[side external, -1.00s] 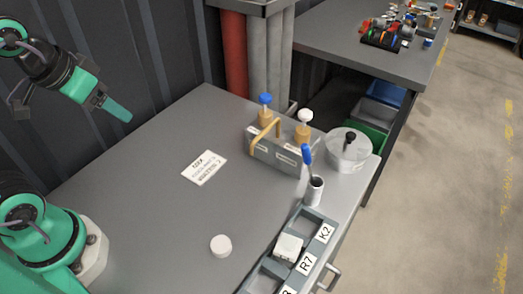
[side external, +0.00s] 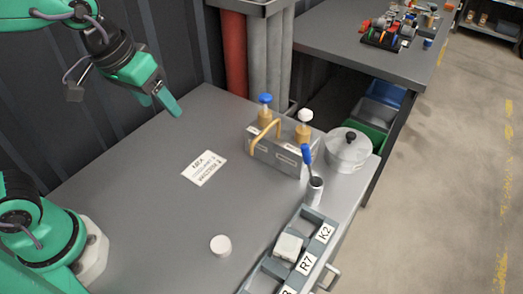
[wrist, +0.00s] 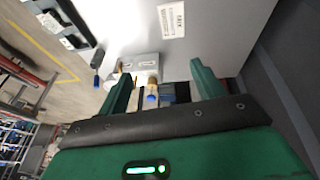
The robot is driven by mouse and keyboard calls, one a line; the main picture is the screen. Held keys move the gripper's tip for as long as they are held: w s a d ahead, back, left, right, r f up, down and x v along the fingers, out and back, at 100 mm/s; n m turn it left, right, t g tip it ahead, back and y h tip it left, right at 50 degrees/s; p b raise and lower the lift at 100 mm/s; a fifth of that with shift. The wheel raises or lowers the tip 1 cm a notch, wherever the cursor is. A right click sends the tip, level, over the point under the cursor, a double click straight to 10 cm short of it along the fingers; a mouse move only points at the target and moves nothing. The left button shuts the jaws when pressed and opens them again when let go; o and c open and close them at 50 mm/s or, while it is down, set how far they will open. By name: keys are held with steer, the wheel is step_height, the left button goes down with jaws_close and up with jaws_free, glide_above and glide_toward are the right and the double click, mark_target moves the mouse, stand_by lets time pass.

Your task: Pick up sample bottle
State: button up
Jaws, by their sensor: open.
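Two sample bottles with tan contents stand in a grey carrier (side external: 277,157) with a yellow handle, towards the table's far right. One bottle has a blue cap (side external: 265,99) and the other a white cap (side external: 305,115); their lower parts are hidden by the carrier. My gripper (side external: 160,106) is open and empty, in the air above the table's far left part, well left of the carrier. In the wrist view, the carrier (wrist: 141,62) and a blue cap (wrist: 151,101) show between my spread fingers (wrist: 163,70).
A white label card (side external: 204,168) lies left of the carrier. A white round lid (side external: 221,246) lies in front. The table's middle is clear.

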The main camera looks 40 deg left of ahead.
steer(key=w+d+f+g, duration=0.1)
steer(key=w+d+f, duration=0.15)
steer(key=d, duration=0.55)
steer(key=n+g+y, duration=0.1)
steer(key=n+g, duration=0.1)
steer(key=g, duration=0.1)
glide_above(289, 240)
steer(key=f, duration=1)
steer(key=shift+s+d+f, duration=0.15)
steer(key=shift+s+f, duration=0.1)
steer(key=shift+f, duration=0.1)
steer(key=shift+w+f, duration=0.15)
steer(key=shift+f, duration=1.75)
steer(key=shift+w+f, duration=0.1)
steer(key=shift+f, duration=1.8)
steer(key=c, duration=1.1)
